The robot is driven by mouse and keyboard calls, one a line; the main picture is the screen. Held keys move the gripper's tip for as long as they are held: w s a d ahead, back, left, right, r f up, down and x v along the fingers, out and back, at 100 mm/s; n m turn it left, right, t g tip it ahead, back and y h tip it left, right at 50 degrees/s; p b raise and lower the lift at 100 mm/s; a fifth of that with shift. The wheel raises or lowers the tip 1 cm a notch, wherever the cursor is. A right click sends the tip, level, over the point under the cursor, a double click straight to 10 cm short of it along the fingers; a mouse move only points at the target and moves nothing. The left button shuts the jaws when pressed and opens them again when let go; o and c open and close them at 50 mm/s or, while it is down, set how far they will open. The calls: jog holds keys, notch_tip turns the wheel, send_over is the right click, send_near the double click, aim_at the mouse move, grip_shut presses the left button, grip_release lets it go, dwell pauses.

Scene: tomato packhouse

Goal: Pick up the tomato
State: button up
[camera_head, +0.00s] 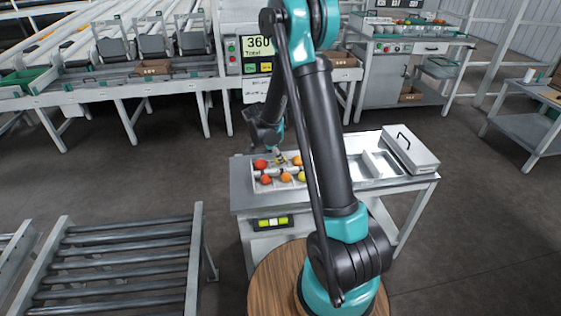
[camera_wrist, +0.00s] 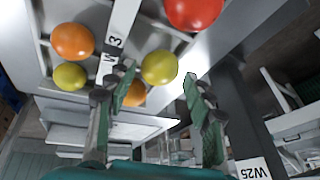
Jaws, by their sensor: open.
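Several tomatoes sit in a pale divided tray (camera_head: 254,186) on a grey table. In the wrist view a yellow tomato (camera_wrist: 159,67) shows between and just beyond the fingertips of my gripper (camera_wrist: 158,80), which is open and empty. An orange tomato (camera_wrist: 134,97) is partly hidden behind the left finger. Another orange tomato (camera_wrist: 72,41) and a yellow-green one (camera_wrist: 69,76) lie to the left. A red tomato (camera_wrist: 193,10) is cut off at the top edge. In the head view my gripper (camera_head: 281,158) is small and hangs over the tray.
A grey box with a black handle (camera_head: 410,152) stands on the table's right end, beside empty pale trays (camera_head: 366,166). A roller conveyor (camera_head: 120,262) stands at the front left. A sorting line with a display (camera_head: 258,46) stands behind, across open floor.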

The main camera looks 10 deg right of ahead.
jog(key=shift+x, duration=1.2)
jog(key=shift+c, duration=0.4)
jog(key=c, duration=0.5)
jog(key=shift+r, duration=0.1)
